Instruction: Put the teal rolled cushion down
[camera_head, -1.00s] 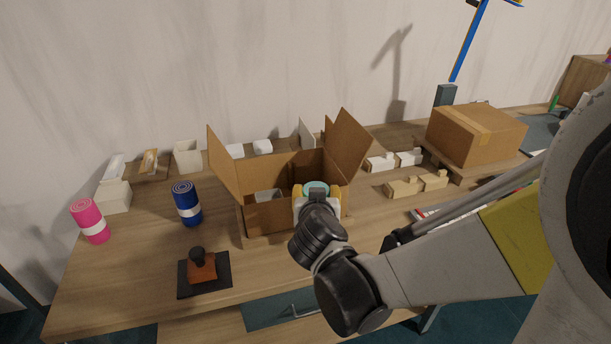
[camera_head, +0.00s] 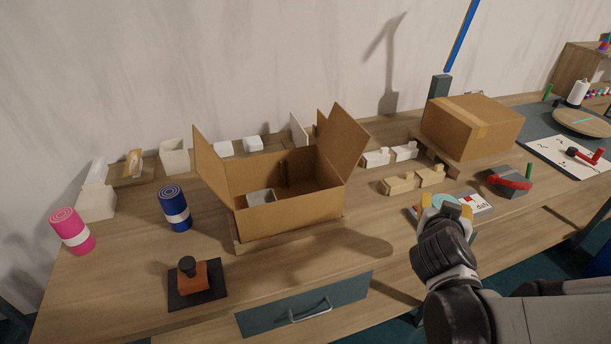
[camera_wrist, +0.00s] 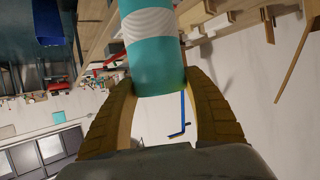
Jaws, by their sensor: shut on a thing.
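The teal rolled cushion (camera_wrist: 155,55), with a white band around it, is between the two yellow-brown fingers of my gripper (camera_wrist: 155,105) in the wrist view. In the head view my gripper (camera_head: 447,208) is over the front right part of the table, right of the open box. Only the round teal end of the cushion (camera_head: 443,201) shows there; the gripper and arm hide the rest. The gripper is shut on the cushion. Whether the cushion touches the table cannot be told.
An open cardboard box (camera_head: 290,205) stands mid-table. Blue (camera_head: 174,208) and pink (camera_head: 72,231) rolls stand to its left, with a stamp (camera_head: 193,275) in front. A closed carton (camera_head: 472,128) is at the back right. A printed sheet (camera_head: 475,203) lies by my gripper.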

